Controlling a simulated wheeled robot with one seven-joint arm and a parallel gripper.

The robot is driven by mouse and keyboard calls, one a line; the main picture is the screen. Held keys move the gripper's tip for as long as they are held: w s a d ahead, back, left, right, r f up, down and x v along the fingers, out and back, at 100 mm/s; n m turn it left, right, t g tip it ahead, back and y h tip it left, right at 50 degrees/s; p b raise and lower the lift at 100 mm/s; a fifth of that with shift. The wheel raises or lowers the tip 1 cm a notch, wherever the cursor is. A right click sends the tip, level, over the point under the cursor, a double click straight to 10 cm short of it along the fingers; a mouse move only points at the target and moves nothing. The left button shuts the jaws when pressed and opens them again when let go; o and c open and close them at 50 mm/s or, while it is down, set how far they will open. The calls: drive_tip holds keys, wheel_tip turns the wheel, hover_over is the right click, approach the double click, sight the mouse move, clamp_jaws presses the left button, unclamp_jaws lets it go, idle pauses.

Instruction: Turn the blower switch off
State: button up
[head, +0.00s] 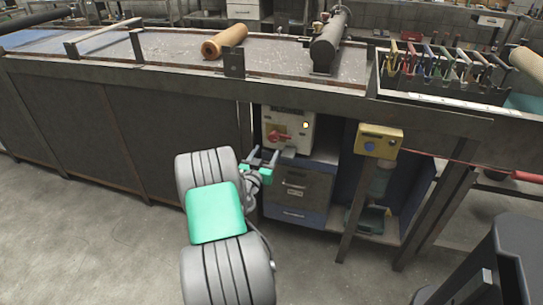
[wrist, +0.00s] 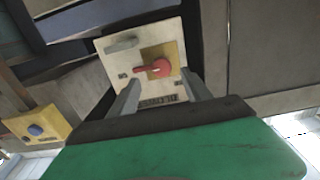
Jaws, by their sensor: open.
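The blower switch is a red rotary handle (head: 279,136) on a cream control box (head: 301,131) under the workbench. In the wrist view the red handle (wrist: 153,68) lies roughly sideways on a yellow square plate, on the face of the cream box (wrist: 119,66). My gripper (head: 264,158) is open and empty just in front of the box. In the wrist view its two fingers (wrist: 160,92) point at the box, one on each side below the handle. The handle sits beyond the fingertips and appears apart from them. Lettering on the box is partly hidden by my gripper.
A yellow box with a blue button (head: 379,141) stands on a post to the right. A drawer cabinet (head: 303,190) is below the control box. The workbench edge (head: 180,78) runs above. A dark chair-like object (head: 490,265) is at lower right. The floor at left is clear.

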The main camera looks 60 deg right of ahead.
sight(272, 140)
drive_tip(key=d, duration=0.5)
drive_tip(key=w+d, duration=0.1)
drive_tip(key=d, duration=0.1)
drive_tip(key=shift+w+d+r, duration=0.1)
drive_tip(key=shift+d+r, duration=0.1)
drive_tip(key=shift+a, duration=0.1)
clamp_jaws()
